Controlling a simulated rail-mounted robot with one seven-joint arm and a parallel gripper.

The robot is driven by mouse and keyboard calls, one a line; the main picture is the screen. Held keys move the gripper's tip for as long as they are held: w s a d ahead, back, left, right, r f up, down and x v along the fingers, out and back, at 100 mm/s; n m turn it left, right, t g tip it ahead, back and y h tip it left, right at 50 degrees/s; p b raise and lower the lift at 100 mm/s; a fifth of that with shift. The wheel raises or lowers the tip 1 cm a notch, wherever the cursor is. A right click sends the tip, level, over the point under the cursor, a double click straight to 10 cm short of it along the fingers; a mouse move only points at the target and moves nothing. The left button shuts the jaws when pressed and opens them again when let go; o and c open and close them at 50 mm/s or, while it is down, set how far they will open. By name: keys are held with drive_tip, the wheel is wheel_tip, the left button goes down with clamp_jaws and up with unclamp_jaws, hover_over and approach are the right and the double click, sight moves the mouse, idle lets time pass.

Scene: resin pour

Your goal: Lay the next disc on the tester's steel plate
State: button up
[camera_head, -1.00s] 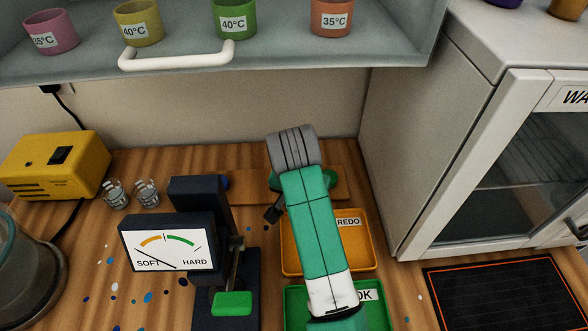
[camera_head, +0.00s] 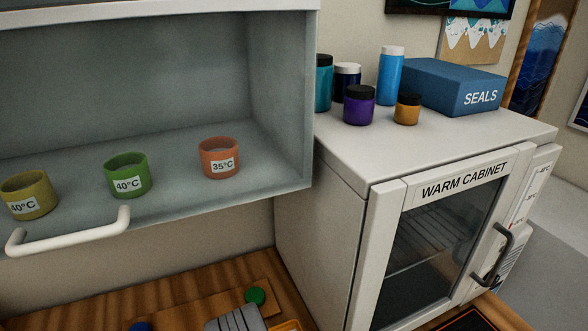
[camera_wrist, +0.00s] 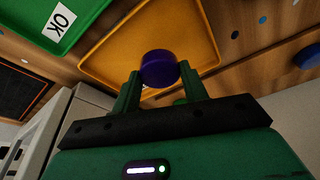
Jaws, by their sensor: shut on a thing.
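In the wrist view my gripper (camera_wrist: 160,84) is shut on a purple disc (camera_wrist: 159,67), held between its two green fingertips above the orange tray (camera_wrist: 110,50). The head view now looks up and to the right, so the tester and its steel plate are out of sight there. The wrist view does not show them either. In the head view a green disc (camera_head: 255,296) and part of a blue one (camera_head: 140,327) show on a wooden board.
The green OK tray (camera_wrist: 40,42) lies beside the orange tray. A black mat (camera_wrist: 22,88) is at the left of the wrist view. The warm cabinet (camera_head: 355,200) is closed. Cups labelled with temperatures stand in the shelf (camera_head: 75,165); jars and a blue SEALS box (camera_head: 440,88) stand on the cabinet.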

drive_tip(key=s+d+r+p, duration=0.3)
drive_tip(key=r+p, duration=0.3)
drive_tip(key=p, duration=0.6)
drive_tip(key=s+d+r+p, duration=0.4)
drive_tip(key=d+r+p, duration=0.1)
drive_tip(key=p, duration=0.7)
drive_tip(key=shift+d+r, duration=0.25)
drive_tip(key=shift+r, duration=0.4)
drive_tip(key=shift+s, duration=0.1)
drive_tip(key=shift+a, duration=0.15)
drive_tip(key=shift+f, duration=0.1)
